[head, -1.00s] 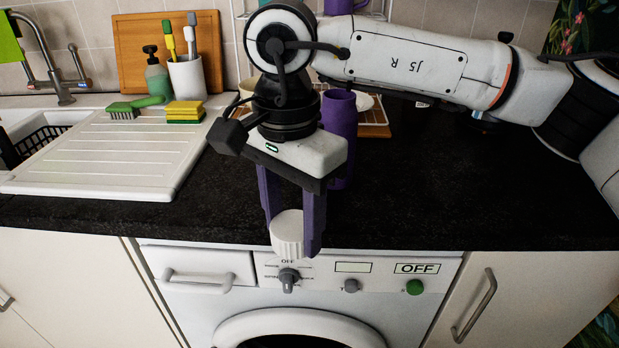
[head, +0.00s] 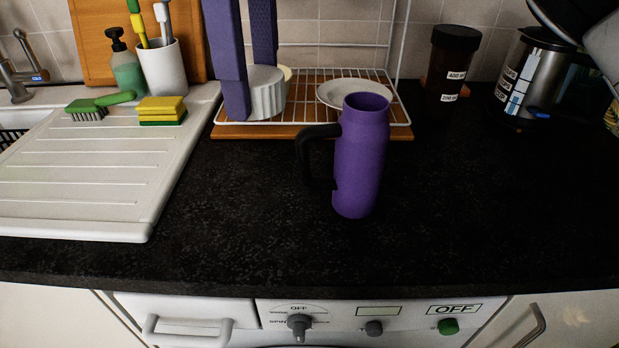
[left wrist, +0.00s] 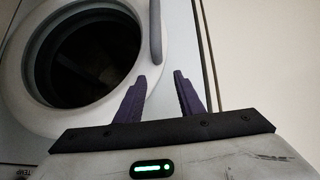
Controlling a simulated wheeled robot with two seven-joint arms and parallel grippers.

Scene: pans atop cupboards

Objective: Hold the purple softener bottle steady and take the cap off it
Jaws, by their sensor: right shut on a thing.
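The purple softener bottle (head: 360,165) stands upright on the dark worktop, with its black handle to the left and its top uncapped. The white ribbed cap (head: 266,96) is between the purple fingers of my right gripper (head: 250,92), which is shut on it. That gripper is up and left of the bottle in the picture, in front of the dish rack and apart from the bottle. My left gripper (left wrist: 160,78) shows only in the left wrist view. Its fingers are apart and empty, in front of the washing machine door (left wrist: 148,30).
A wire dish rack (head: 300,85) with a white plate (head: 335,92) stands behind the bottle. A draining board (head: 90,185) with a sponge (head: 162,108) and brush lies left. A dark jar (head: 450,65) and a steel kettle (head: 535,75) stand right. The front worktop is clear.

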